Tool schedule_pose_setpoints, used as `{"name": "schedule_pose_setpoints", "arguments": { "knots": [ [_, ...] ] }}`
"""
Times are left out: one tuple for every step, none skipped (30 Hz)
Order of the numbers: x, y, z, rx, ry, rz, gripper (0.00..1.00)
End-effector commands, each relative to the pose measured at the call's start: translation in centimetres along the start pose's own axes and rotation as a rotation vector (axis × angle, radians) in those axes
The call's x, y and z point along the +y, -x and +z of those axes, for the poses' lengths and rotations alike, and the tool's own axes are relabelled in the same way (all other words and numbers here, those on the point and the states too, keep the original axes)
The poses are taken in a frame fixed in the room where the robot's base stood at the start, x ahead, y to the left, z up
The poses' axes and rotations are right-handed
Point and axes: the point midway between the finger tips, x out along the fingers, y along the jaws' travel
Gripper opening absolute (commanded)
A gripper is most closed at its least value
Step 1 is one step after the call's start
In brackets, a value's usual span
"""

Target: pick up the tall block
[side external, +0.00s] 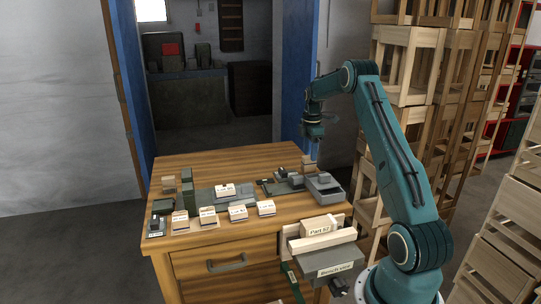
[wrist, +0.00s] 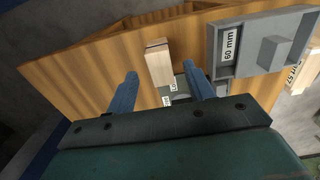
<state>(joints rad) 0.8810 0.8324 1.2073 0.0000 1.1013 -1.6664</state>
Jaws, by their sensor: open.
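A pale wooden block (wrist: 160,66) stands upright on the bench, ahead of and between the two blue fingers of my gripper (wrist: 161,72) in the wrist view. Its top end is darker. In the side view, the block (side external: 307,163) is at the back right of the bench, and my gripper (side external: 314,146) hangs just above it. My gripper is open and empty, and I cannot tell whether the fingertips reach down beside the block. A tall dark green block (side external: 187,187) also stands at the left of the bench.
A grey tray (side external: 326,187), labelled "60 mm" in the wrist view (wrist: 255,45), lies close to the wooden block. Several labelled pale blocks (side external: 238,212) line the bench front. A vise (side external: 335,262) holds a wooden part at the front edge. Stacked crates (side external: 408,65) stand at the right.

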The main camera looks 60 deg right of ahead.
Motion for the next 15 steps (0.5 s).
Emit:
{"name": "schedule_pose_setpoints", "arguments": {
  "knots": [
    [-0.1,-0.7,-0.1,0.0,0.0,-0.003,0.53],
    [-0.1,-1.1,-0.1,0.0,0.0,-0.004,0.53],
    [-0.1,-1.6,-0.1,0.0,0.0,-0.004,0.53],
    [-0.1,-1.9,-0.1,0.0,0.0,-0.003,0.53],
    [-0.1,-2.3,-0.1,0.0,0.0,-0.003,0.53],
    [-0.1,-2.6,-0.1,0.0,0.0,-0.003,0.53],
    [-0.1,-2.9,-0.1,0.0,0.0,-0.003,0.53],
    [-0.1,-3.1,-0.1,0.0,0.0,-0.002,0.53],
    [-0.1,-3.4,-0.1,0.0,0.0,-0.002,0.53],
    [-0.1,-3.5,-0.1,0.0,0.0,-0.002,0.53],
    [-0.1,-3.6,-0.1,0.0,0.0,-0.002,0.53],
    [-0.1,-3.7,-0.1,0.0,0.0,-0.002,0.53],
    [-0.1,-3.7,-0.1,0.0,0.0,-0.002,0.53],
    [-0.1,-3.7,-0.1,0.0,0.0,-0.001,0.53],
    [-0.1,-3.7,-0.1,0.0,0.0,-0.001,0.53]
  ]
}}
